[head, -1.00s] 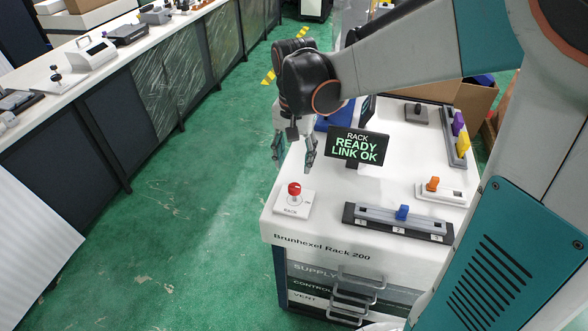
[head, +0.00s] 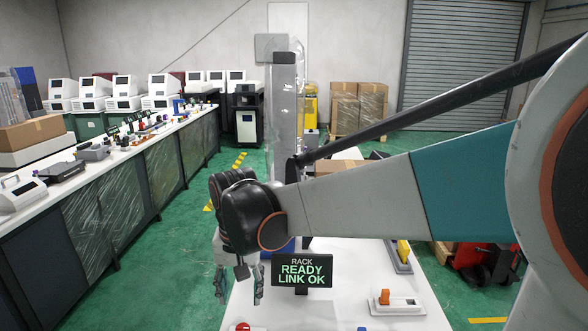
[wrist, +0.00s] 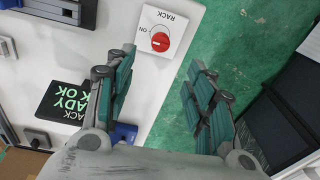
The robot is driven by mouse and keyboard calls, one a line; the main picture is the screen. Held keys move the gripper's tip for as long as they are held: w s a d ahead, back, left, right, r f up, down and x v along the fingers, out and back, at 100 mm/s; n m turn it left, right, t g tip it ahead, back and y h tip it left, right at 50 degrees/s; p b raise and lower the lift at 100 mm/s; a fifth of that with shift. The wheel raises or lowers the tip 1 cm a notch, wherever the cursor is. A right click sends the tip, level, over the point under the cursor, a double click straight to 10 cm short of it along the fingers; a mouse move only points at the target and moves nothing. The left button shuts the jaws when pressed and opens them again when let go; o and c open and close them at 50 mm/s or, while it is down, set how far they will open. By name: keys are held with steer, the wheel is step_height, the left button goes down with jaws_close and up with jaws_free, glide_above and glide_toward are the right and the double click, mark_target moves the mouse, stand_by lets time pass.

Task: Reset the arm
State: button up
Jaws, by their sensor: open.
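My gripper (head: 238,290) hangs fingers down at the left edge of the white rack top (head: 340,262) in the head view. In the wrist view my gripper (wrist: 160,95) is open and empty, its two fingers spread apart with green floor and the rack's edge between them. My arm reaches in from the right. The display (head: 302,270) reads "RACK READY LINK OK". The red knob (head: 243,327) is cut off at the bottom of the head view. The red knob also shows on its white RACK plate in the wrist view (wrist: 160,41), beyond the fingertips and apart from them.
An orange switch (head: 384,297) and a yellow one (head: 403,251) stand on the rack top to the right of the display. A long bench (head: 120,160) with devices runs along the left. Green floor (head: 185,270) lies open between bench and rack.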

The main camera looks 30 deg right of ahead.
steer(key=s+r+n+t, duration=0.2)
steer(key=s+n+t, duration=0.4)
steer(key=s, duration=0.6)
steer(key=shift+s+r, duration=0.15)
steer(key=shift+s, duration=0.25)
stand_by(0.3)
